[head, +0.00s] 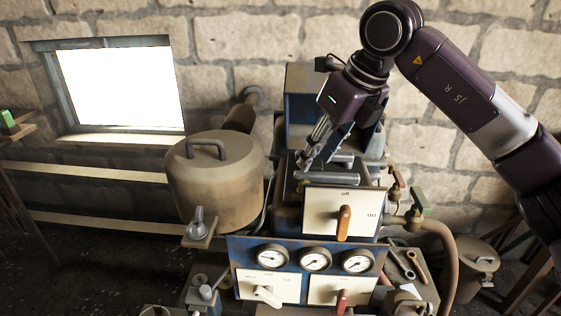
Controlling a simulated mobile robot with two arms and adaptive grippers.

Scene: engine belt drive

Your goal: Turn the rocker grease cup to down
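The engine (255,245) stands in the middle of the head view, with a blue body and cream panels. I cannot tell for certain which fitting is the rocker grease cup. A grey winged knob (199,222) stands upright on a small plate below the large tan tank. My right gripper (306,163) reaches down from above to the engine's top, beside grey horizontal bars (328,178). Its fingers are seen edge-on, so their opening and any contact are unclear. My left gripper is not in view.
The tan lidded tank (215,185) stands left of my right gripper. A cream panel (318,205) with an orange-brown lever (343,223) is below it. Valves with red and green handles (420,200) stick out at the right. Tools (408,263) lie at the lower right.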

